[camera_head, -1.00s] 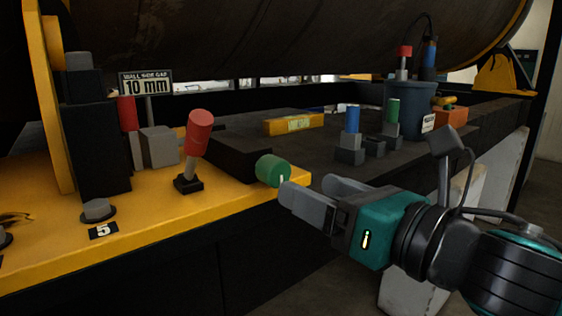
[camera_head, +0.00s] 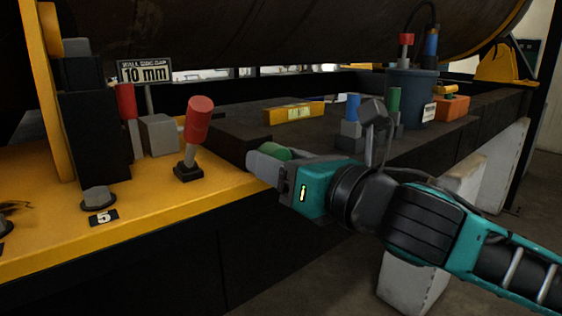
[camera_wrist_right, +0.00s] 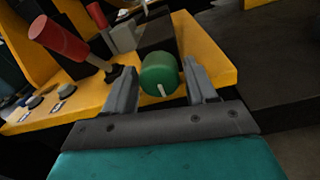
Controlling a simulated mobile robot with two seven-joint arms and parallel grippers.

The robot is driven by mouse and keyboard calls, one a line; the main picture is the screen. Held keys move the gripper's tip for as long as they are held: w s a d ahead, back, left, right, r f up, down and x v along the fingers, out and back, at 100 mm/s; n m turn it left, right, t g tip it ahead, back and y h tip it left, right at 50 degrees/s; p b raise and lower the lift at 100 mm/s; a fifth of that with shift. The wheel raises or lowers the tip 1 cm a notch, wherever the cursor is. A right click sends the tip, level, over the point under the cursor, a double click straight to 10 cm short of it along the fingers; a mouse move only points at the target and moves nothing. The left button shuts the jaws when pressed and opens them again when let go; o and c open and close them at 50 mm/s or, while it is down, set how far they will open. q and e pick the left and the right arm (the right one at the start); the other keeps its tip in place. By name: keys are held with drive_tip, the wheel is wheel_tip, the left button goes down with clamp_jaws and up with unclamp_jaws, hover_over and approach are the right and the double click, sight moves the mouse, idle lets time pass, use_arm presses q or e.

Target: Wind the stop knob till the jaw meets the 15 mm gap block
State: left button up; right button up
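The green stop knob (camera_head: 275,151) is at the yellow bench's right end, partly hidden by my right gripper (camera_head: 262,163). In the right wrist view the knob (camera_wrist_right: 160,74), with a white mark on its face, lies between the open fingers of my right gripper (camera_wrist_right: 163,88). Gaps show on both sides. A grey block (camera_head: 159,135), perhaps the jaw, stands beside a red-topped piece (camera_head: 126,100) near a dark upright post. No 15 mm label is readable, so I cannot tell which piece is the gap block. My left gripper is out of view.
A red-handled lever (camera_head: 197,121) stands left of the knob. A sign (camera_head: 145,73) reads 10 mm wall side gap. Blue-topped (camera_head: 353,107) and green-topped (camera_head: 394,98) pieces, a yellow level (camera_head: 294,112) and a dark bucket (camera_head: 410,97) stand on the dark surface.

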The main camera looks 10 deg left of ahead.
drive_tip(key=c, duration=0.7)
drive_tip(key=shift+m, duration=0.8)
drive_tip(key=shift+c, duration=0.3)
drive_tip(key=o, duration=1)
drive_tip(key=shift+o, duration=0.2)
drive_tip(key=shift+s+d, duration=0.1)
